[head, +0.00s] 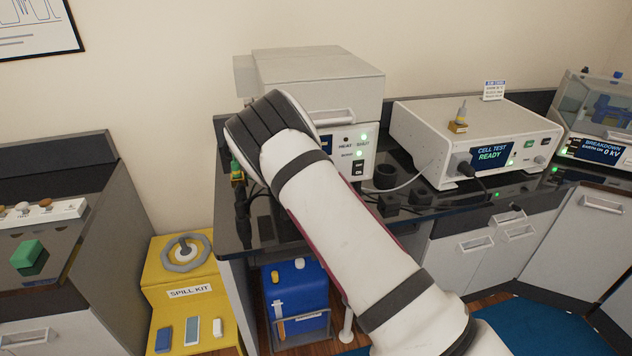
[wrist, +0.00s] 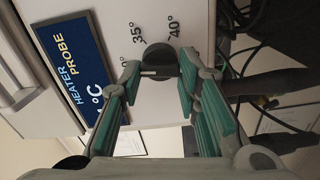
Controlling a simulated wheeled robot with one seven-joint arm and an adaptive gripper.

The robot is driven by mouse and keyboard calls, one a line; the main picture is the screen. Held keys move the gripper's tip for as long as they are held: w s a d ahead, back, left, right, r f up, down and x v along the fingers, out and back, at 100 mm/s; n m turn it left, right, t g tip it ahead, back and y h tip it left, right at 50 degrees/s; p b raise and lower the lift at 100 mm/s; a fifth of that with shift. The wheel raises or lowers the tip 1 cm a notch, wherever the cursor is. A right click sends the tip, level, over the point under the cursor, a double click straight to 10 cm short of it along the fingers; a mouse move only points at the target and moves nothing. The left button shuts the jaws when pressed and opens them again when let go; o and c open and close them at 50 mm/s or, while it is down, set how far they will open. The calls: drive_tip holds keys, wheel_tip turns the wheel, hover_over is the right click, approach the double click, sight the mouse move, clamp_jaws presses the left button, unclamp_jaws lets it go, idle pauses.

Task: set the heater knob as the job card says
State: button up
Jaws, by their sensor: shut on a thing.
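In the wrist view the round dark heater knob (wrist: 158,54) sits on a white panel, between the tips of my gripper (wrist: 161,70). The teal-padded fingers reach to either side of it, and the gripper is shut on the knob. Printed marks 35° and 40° stand beside the knob, with another mark partly hidden by a finger. I cannot tell which mark the knob points to. In the head view my arm covers the knob and gripper at the front of the white heater unit (head: 315,72). The job card (head: 494,90) stands behind the cell tester; its small writing is unclear.
The dark heater display (wrist: 72,75) reads HEATER PROBE °C. The cell tester (head: 478,140) reads CELL TEST READY. Cables lie on the black bench near the heater.

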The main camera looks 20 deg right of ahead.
drive_tip(key=shift+n+p, duration=0.3)
drive_tip(key=shift+n, duration=0.5)
drive_tip(key=shift+f, duration=0.1)
drive_tip(key=o, duration=1.2)
drive_tip(key=shift+c, duration=0.2)
drive_tip(key=s, duration=1.2)
